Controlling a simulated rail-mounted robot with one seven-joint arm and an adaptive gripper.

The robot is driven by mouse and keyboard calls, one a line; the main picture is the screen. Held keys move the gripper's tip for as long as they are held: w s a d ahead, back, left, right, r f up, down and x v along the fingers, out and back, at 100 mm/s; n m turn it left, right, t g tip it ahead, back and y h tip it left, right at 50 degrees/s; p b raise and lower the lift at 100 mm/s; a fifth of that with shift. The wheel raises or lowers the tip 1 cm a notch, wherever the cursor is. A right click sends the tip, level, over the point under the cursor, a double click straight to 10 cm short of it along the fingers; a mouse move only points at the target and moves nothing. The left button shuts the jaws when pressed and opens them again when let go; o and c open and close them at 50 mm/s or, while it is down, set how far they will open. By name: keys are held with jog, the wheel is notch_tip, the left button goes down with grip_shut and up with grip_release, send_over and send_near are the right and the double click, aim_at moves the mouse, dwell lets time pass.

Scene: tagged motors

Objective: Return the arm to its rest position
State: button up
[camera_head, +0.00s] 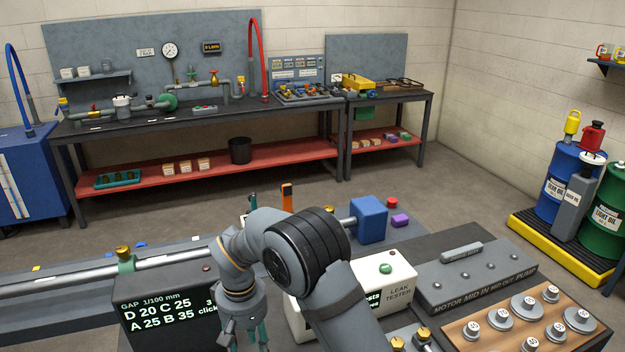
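My arm rises from the bottom middle of the head view and bends over to the left, with a large dark joint at its top. My gripper (244,335) hangs at the end, pointing down, near the bottom edge of the picture. It is beside the dark gauge box (165,310) and in front of the white leak tester (400,292). The fingertips are small and partly cut off by the frame, so I cannot tell whether they are open or hold anything.
A wooden board with several round weights (525,306) and a grey motor block (470,278) lie at the right. A metal shaft (75,284) runs along the left. A blue block (369,219) stands behind my arm. Oil drums (558,185) and a workbench (200,124) are farther back.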

notch_tip(320, 180, down, 4)
dwell(0.5)
